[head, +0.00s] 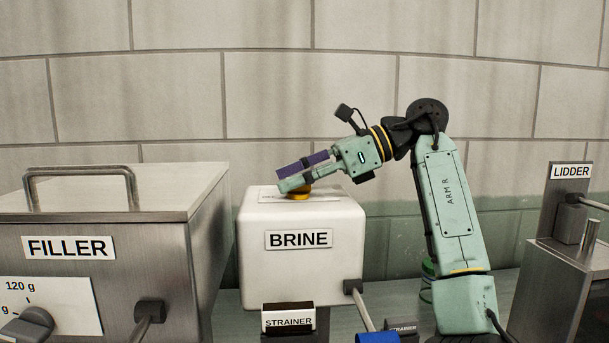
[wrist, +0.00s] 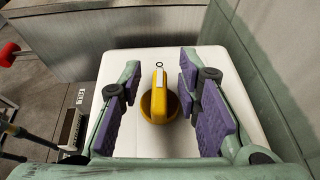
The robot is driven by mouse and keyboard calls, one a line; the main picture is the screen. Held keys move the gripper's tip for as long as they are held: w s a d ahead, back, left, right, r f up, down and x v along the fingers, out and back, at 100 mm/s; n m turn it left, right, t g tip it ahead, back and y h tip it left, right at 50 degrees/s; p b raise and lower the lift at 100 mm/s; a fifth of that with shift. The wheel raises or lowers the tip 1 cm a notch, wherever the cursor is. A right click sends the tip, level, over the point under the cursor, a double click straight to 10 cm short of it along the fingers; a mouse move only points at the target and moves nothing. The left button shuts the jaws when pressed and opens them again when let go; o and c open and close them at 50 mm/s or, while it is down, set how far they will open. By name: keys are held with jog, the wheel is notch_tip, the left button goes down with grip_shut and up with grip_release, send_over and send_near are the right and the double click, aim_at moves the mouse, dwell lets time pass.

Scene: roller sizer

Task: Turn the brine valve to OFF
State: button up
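The brine valve is a yellow knob (wrist: 159,105) on top of the white BRINE box (head: 300,240). In the wrist view it has a raised grip with a pale stripe, pointing to a small ring-shaped mark on the box top. In the head view only the yellow base (head: 299,196) shows, below my fingers. My gripper (head: 292,176) is over the box top. In the wrist view my gripper (wrist: 160,84) is open, with its purple pads on either side of the knob and gaps on both sides. Most of the lettering on the box top is hidden or too small to read.
The steel FILLER (head: 70,247), with a handle on its lid and a dial, stands close at the left. The LIDDER (head: 571,171) is at the far right. A STRAINER label (head: 289,322) is below the BRINE box. A wall stands behind.

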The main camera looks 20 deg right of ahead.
jog(key=shift+v, duration=3.55)
